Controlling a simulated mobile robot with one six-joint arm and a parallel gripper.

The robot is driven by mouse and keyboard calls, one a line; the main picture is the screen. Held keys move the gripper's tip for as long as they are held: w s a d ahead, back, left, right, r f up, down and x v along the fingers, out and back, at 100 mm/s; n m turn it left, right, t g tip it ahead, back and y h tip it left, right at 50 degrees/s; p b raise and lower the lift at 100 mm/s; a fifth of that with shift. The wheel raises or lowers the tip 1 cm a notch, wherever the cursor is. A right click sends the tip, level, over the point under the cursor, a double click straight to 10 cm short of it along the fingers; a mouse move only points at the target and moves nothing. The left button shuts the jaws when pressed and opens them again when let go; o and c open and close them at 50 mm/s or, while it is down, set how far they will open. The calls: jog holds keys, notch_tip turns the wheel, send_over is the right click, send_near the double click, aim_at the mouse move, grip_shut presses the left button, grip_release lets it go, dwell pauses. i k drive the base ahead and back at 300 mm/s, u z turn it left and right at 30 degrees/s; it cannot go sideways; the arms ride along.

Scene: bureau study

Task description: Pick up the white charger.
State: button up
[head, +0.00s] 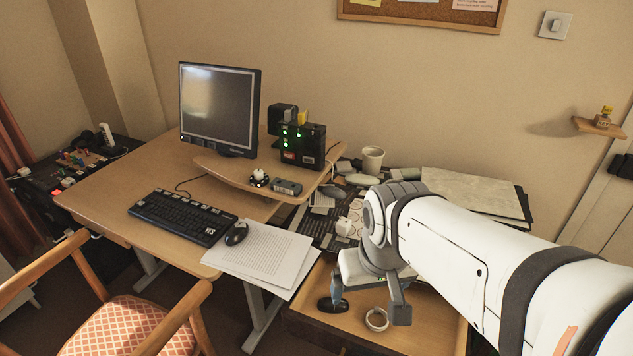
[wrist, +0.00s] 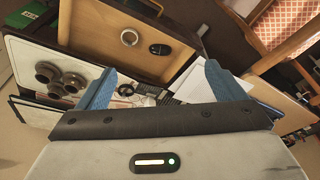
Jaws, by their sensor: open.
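A small white block that looks like the white charger (head: 344,226) sits on the cluttered dark surface beside the desk, just left of my arm. In the wrist view a small white shape (wrist: 126,90) shows low between the fingers; I cannot be sure it is the charger. My gripper (head: 367,304) is open and points down over the open drawer, in front of and to the right of the charger. Its two blue fingers are spread wide in the wrist view (wrist: 160,70), with nothing held between them.
The open wooden drawer (head: 431,331) holds a tape roll (head: 377,319) and a black oval object (head: 333,306). Papers (head: 258,250), a keyboard (head: 183,217) and a mouse (head: 236,233) lie on the desk. A cup (head: 372,159) stands behind the charger; a chair (head: 130,325) is front left.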

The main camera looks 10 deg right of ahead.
aim_at(343, 224)
jog(key=z, duration=2.7)
jog(key=k, duration=0.9)
jog(key=u, duration=1.9)
jog(key=i, duration=1)
jog(key=u, duration=0.05)
